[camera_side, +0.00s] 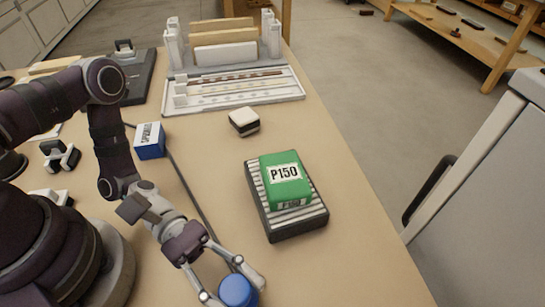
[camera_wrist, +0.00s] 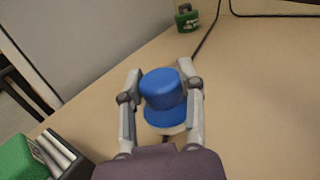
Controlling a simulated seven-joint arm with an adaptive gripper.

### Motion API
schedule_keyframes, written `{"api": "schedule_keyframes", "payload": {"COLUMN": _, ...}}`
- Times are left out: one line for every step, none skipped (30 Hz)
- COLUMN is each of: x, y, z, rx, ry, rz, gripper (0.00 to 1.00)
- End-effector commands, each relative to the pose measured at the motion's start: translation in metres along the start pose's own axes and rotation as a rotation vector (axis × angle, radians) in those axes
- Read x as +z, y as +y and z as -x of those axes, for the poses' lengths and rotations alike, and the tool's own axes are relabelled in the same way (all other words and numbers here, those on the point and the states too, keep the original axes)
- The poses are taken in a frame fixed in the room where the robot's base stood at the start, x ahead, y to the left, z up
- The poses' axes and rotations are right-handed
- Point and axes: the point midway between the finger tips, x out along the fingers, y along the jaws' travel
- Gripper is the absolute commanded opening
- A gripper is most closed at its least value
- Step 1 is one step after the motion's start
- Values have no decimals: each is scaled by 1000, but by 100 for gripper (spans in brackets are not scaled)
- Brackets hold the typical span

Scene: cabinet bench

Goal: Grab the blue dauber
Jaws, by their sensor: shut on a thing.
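The blue dauber (camera_side: 236,291) is a round blue piece at the bottom edge of the side view, partly cut off by the frame. My gripper (camera_side: 234,284) is shut on it, one finger on each side. In the wrist view, the blue dauber (camera_wrist: 163,90) sits between the two fingers of my gripper (camera_wrist: 162,98), with its wider blue base showing below. A pale part shows under the base. I cannot tell whether it touches the bench.
A green P150 block (camera_side: 287,178) lies on a dark ribbed tray (camera_side: 300,222). A black-and-white block (camera_side: 244,122), a blue-and-white box (camera_side: 150,141) and a white rack (camera_side: 290,88) stand farther back. A dark cable (camera_side: 188,190) crosses the bench. The bench front right is clear.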

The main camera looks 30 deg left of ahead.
Motion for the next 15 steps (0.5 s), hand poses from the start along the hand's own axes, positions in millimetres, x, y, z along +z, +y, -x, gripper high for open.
{"api": "schedule_keyframes", "payload": {"x": 2, "y": -5, "z": 10, "rx": 7, "ry": -1, "rz": 5, "gripper": 1}}
{"api": "schedule_keyframes", "payload": {"x": 2, "y": -8, "z": 14, "rx": 7, "ry": -2, "rz": 4, "gripper": 1}}
{"api": "schedule_keyframes", "payload": {"x": 2, "y": -12, "z": 19, "rx": 4, "ry": 0, "rz": 3, "gripper": 1}}
{"api": "schedule_keyframes", "payload": {"x": 3, "y": -15, "z": 23, "rx": 3, "ry": 0, "rz": 1, "gripper": 1}}
{"api": "schedule_keyframes", "payload": {"x": 3, "y": -16, "z": 25, "rx": 3, "ry": 0, "rz": 1, "gripper": 1}}
{"api": "schedule_keyframes", "payload": {"x": 4, "y": -19, "z": 28, "rx": 2, "ry": -2, "rz": 0, "gripper": 1}}
{"api": "schedule_keyframes", "payload": {"x": 4, "y": -20, "z": 30, "rx": 2, "ry": -1, "rz": 0, "gripper": 1}}
{"api": "schedule_keyframes", "payload": {"x": 4, "y": -20, "z": 31, "rx": 2, "ry": -2, "rz": 0, "gripper": 1}}
{"api": "schedule_keyframes", "payload": {"x": 4, "y": -21, "z": 31, "rx": 1, "ry": -3, "rz": 0, "gripper": 1}}
{"api": "schedule_keyframes", "payload": {"x": 4, "y": -22, "z": 32, "rx": 1, "ry": -3, "rz": -1, "gripper": 1}}
{"api": "schedule_keyframes", "payload": {"x": 4, "y": -22, "z": 32, "rx": 0, "ry": -3, "rz": -1, "gripper": 1}}
{"api": "schedule_keyframes", "payload": {"x": 4, "y": -22, "z": 32, "rx": 0, "ry": -3, "rz": -1, "gripper": 1}}
{"api": "schedule_keyframes", "payload": {"x": 4, "y": -22, "z": 32, "rx": 0, "ry": -3, "rz": -1, "gripper": 1}}
{"api": "schedule_keyframes", "payload": {"x": 4, "y": -22, "z": 32, "rx": 0, "ry": -3, "rz": -1, "gripper": 1}}
{"api": "schedule_keyframes", "payload": {"x": 4, "y": -22, "z": 32, "rx": 0, "ry": -3, "rz": -1, "gripper": 1}}
